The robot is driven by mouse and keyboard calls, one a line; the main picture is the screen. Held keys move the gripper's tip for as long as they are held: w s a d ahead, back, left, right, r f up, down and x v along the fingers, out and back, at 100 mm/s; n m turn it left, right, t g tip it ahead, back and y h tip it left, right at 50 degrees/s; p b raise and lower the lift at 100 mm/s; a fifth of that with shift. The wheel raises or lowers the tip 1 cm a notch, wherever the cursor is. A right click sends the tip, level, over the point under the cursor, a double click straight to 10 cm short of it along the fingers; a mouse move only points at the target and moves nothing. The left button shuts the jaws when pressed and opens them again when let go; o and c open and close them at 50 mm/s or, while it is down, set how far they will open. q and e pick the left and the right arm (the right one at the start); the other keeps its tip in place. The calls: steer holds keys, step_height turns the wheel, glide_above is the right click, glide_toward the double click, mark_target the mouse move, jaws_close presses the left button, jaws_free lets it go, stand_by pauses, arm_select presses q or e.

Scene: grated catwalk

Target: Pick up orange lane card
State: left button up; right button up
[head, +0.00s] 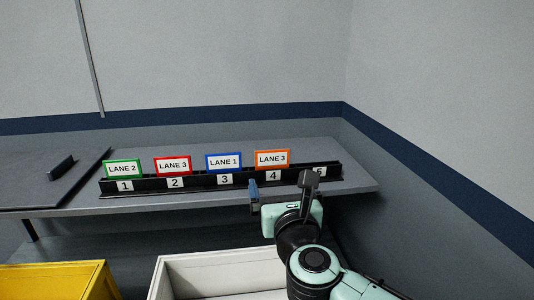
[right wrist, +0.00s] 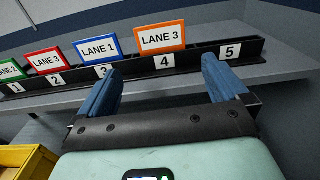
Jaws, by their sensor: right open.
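The orange-framed card (head: 272,158) reads LANE 3 and stands upright in the black rack (head: 150,185) above number 4. In the right wrist view the orange card (right wrist: 161,38) is ahead of my jaws, slightly left of the gap's middle. My right gripper (head: 280,182) is open and empty, just in front of the rack near numbers 4 and 5. Its two blue fingers (right wrist: 162,70) are spread apart and do not touch the card. My left gripper is not in view.
Green LANE 2 (head: 122,168), red LANE 3 (head: 172,165) and blue LANE 1 (head: 223,162) cards stand above numbers 1, 2 and 3. Number 5 holds no visible card. The rack sits on a grey table (head: 85,203). A yellow bin (head: 60,280) and white bin (head: 215,262) are in front, below.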

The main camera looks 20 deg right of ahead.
mark_target(272, 158)
steer(key=x, duration=0.2)
steer(key=p+x, duration=0.1)
steer(key=x, duration=0.4)
steer(key=shift+w+d+r+p, duration=0.15)
steer(key=shift+w+r+p, duration=0.15)
steer(key=shift+w, duration=0.05)
steer(key=x, duration=0.1)
steer(key=p+x, duration=0.1)
steer(key=x, duration=0.1)
steer(key=p+x, duration=0.1)
steer(key=x, duration=0.1)
steer(key=shift+w+d+r, duration=0.15)
steer(key=shift+w+r, duration=0.1)
steer(key=shift+r, duration=0.05)
steer(key=shift+s, duration=0.1)
steer(key=shift+c, duration=0.9)
steer(key=c, duration=0.6)
